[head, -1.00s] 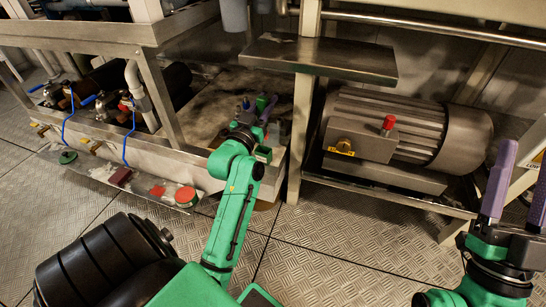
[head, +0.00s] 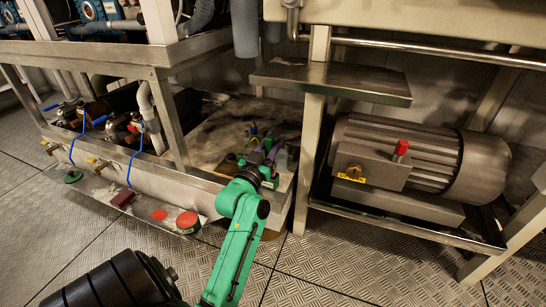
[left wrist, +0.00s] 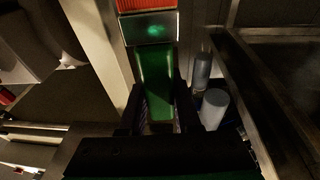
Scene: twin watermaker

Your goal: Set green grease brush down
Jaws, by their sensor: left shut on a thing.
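The green grease brush (left wrist: 153,75) shows in the left wrist view, with a green handle, a metal ferrule and red bristles at the top edge. My left gripper (left wrist: 157,112) is shut on its handle. In the head view my left gripper (head: 267,158) is at the right end of the low metal tank top, among small items. The brush is small and partly hidden there, and I cannot tell whether it touches a surface below. My right gripper is out of view.
A grey bottle (left wrist: 202,70) and a white cylinder (left wrist: 214,108) stand right beside the brush. A steel post (head: 309,150) and a shelf (head: 332,82) are close by on the right, with a motor (head: 420,160) beyond. A ledge with red and green discs (head: 187,221) runs along the front.

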